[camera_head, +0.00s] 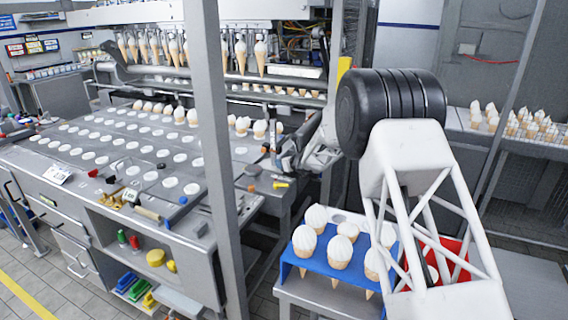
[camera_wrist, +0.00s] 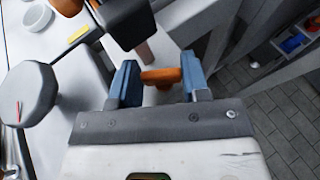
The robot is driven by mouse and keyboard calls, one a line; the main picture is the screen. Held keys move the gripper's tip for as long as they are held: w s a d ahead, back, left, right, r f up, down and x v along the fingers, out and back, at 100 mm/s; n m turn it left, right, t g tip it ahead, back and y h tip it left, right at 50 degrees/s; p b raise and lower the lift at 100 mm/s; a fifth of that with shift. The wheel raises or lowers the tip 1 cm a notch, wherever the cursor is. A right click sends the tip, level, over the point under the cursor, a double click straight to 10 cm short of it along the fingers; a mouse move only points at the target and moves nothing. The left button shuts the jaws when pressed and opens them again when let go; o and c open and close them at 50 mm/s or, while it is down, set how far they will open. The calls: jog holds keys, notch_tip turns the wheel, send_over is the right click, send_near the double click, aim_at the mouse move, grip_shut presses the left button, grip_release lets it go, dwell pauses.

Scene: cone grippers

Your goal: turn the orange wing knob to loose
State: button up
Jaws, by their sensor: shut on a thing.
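The orange wing knob (camera_wrist: 160,76) lies between the two blue-grey fingers of my gripper (camera_wrist: 160,80) in the wrist view. The fingers are shut on it, one on each side. A pale post or surface lies behind the knob. In the head view my gripper (camera_head: 287,155) is at the right end of the machine's table, partly hidden by my own arm, and the held knob cannot be made out clearly there.
A grey faceted knob with a red mark (camera_wrist: 30,93) and a dark bar (camera_wrist: 124,22) stand close to the left finger. Another orange part (camera_wrist: 66,5) is at the top edge. A blue cone rack (camera_head: 330,268) stands at front right in the head view. A grey upright post (camera_head: 215,150) crosses the scene.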

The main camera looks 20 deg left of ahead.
jog(key=shift+w+n+g+y, duration=0.1)
jog(key=shift+n+g+y, duration=0.35)
jog(key=shift+n+g, duration=0.8)
jog(key=shift+w+n+g+y, duration=0.1)
jog(key=shift+n+g+y, duration=0.35)
jog(key=shift+n+g, duration=0.75)
jog(key=o, duration=0.9)
jog(key=shift+d, duration=0.15)
jog(key=shift+v, duration=3.85)
jog(key=shift+r, duration=0.1)
jog(key=shift+r, duration=0.1)
